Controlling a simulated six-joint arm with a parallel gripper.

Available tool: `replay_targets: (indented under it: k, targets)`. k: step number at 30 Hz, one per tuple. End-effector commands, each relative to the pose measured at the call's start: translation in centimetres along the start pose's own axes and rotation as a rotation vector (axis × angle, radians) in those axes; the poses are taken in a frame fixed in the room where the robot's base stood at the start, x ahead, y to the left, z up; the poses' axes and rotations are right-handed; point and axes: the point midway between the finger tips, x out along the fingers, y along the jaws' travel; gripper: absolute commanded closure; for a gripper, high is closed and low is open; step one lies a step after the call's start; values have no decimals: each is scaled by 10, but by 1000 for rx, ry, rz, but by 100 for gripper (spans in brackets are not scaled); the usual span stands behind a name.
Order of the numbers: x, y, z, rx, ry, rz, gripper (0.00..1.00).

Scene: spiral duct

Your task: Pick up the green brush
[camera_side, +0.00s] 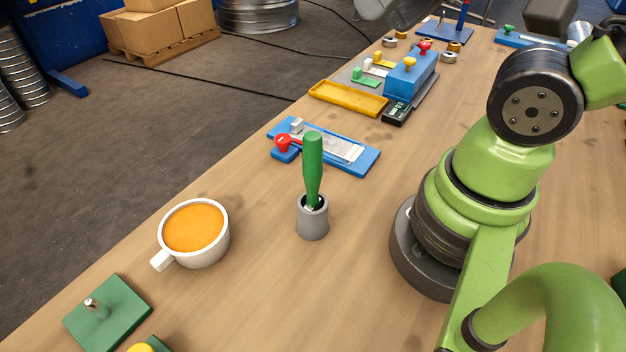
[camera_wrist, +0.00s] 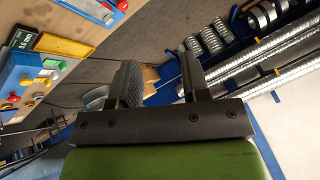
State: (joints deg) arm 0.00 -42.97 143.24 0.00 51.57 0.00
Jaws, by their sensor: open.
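The green brush (camera_side: 313,168) stands handle up in a small grey cup (camera_side: 312,220) on the wooden table in the side view. Its lower end is hidden inside the cup. My gripper (camera_wrist: 158,82) shows in the wrist view with its two dark fingers apart and nothing between them. It points out over the floor, away from the brush. The brush does not show in the wrist view. In the side view my fingertips cannot be made out.
A white cup of orange liquid (camera_side: 194,229) stands left of the brush. A blue fixture with a red knob (camera_side: 283,142) lies just behind it. A yellow tray (camera_side: 347,98) and a blue block (camera_side: 411,74) are farther back. A green plate with a peg (camera_side: 119,310) lies front left.

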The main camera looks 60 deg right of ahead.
Motion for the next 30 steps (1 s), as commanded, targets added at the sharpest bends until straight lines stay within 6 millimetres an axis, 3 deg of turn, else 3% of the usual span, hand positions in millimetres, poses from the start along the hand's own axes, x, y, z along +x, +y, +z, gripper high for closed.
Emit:
replay_targets:
  k: [5, 7, 17, 20, 30]
  targets:
    - [0, 0, 0, 0, 0, 0, 57]
    - [0, 0, 0, 0, 0, 0, 44]
    - [3, -1, -1, 3, -28, 7, 44]
    - [14, -5, -2, 14, -110, 38, 44]
    - [78, -23, 8, 39, -454, 294, 44]
